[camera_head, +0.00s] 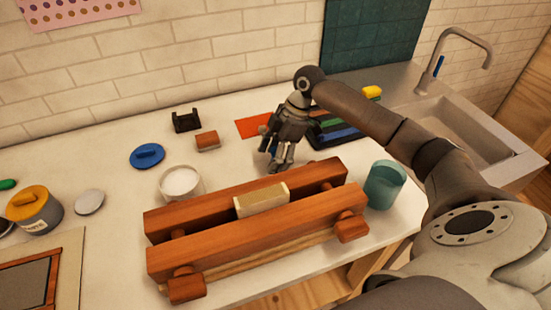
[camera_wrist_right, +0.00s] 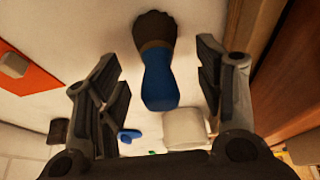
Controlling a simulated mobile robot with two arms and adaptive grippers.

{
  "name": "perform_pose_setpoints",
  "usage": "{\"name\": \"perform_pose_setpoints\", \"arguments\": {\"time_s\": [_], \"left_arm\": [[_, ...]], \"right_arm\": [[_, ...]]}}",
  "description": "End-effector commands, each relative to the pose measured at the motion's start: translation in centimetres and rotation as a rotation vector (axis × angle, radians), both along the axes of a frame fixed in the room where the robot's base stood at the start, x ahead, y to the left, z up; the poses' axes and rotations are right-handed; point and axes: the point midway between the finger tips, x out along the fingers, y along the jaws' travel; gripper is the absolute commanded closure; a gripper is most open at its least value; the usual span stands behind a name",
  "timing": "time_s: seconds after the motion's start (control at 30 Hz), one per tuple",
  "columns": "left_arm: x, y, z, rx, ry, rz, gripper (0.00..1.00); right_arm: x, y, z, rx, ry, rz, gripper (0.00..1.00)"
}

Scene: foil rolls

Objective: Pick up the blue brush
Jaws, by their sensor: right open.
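The blue brush (camera_wrist_right: 160,82) has a blue handle and a dark bristle head. In the right wrist view it lies between the two spread fingers, with white surface showing on both sides of it. My right gripper (camera_wrist_right: 158,57) is open and does not touch the brush in that view. In the head view the right gripper (camera_head: 277,162) points down over the counter behind the wooden vise, and it hides most of the brush. My left gripper is not in view.
A large wooden vise (camera_head: 250,240) holding a pale block (camera_head: 262,200) stands in front of the right gripper. A teal cup (camera_head: 384,185) is to its right. A white tub (camera_head: 181,184), blue lid (camera_head: 147,156) and red-brown block (camera_head: 207,141) are left. A sink (camera_head: 465,140) is at right.

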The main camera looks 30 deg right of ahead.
Motion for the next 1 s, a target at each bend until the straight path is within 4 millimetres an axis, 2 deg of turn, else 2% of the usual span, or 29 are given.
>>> {"name": "perform_pose_setpoints", "arguments": {"time_s": [0.2,0.43,0.8,1.0], "left_arm": [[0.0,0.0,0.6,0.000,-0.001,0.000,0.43],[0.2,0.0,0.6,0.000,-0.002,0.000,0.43],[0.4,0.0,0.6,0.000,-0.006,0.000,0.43],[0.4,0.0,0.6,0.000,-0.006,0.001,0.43]], "right_arm": [[0.2,0.8,-2.0,0.000,0.000,0.000,0.38],[0.2,0.8,-2.1,-0.001,-0.001,0.000,0.39],[0.2,0.8,-2.1,-0.001,-0.001,0.000,0.87],[0.2,0.8,-2.0,0.000,-0.002,-0.001,0.88]]}}
